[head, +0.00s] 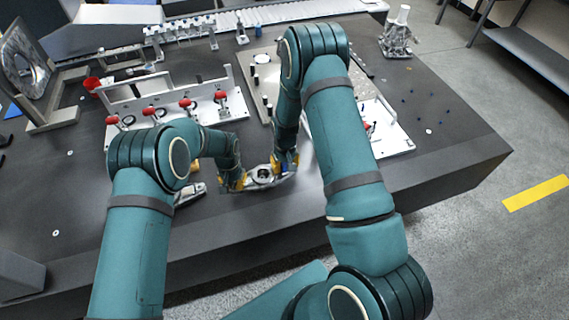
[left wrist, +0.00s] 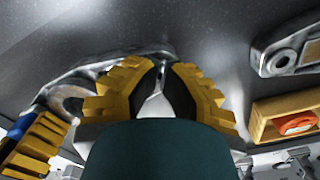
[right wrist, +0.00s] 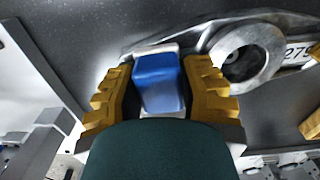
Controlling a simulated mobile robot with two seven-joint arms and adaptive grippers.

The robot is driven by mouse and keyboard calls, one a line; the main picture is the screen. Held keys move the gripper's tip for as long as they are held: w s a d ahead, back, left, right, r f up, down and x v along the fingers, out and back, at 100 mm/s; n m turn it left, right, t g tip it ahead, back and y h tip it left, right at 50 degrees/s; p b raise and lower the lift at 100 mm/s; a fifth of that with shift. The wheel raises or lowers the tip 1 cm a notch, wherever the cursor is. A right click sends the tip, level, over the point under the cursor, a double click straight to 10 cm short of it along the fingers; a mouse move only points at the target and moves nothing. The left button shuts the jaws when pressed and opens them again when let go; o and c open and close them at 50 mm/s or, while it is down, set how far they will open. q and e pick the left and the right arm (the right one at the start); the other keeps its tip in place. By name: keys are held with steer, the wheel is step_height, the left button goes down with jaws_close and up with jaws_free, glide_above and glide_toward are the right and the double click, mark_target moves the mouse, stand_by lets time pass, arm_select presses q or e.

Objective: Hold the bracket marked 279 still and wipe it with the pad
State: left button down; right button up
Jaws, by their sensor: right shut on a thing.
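The grey metal bracket (head: 264,178) lies near the front edge of the dark table; its ring and 279 label (right wrist: 300,54) show in the right wrist view. My left gripper (head: 234,184) is at the bracket's left part. In the left wrist view its yellow fingers (left wrist: 166,72) are close together on a thin part of the bracket, partly hidden by the fingers. My right gripper (head: 286,163) is shut on the blue pad (right wrist: 158,82), which has a pale edge. The pad is at the bracket beside the ring; whether it touches is hidden.
Another metal part (head: 190,193) lies left of my left gripper. A white fixture with red-knobbed clamps (head: 180,110) stands behind. A second white plate (head: 385,130) is right of my right arm. The table's right end is mostly clear.

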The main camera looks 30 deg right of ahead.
arm_select(q)
steer(key=shift+f, duration=0.1)
arm_select(e)
steer(key=shift+r, duration=2.95)
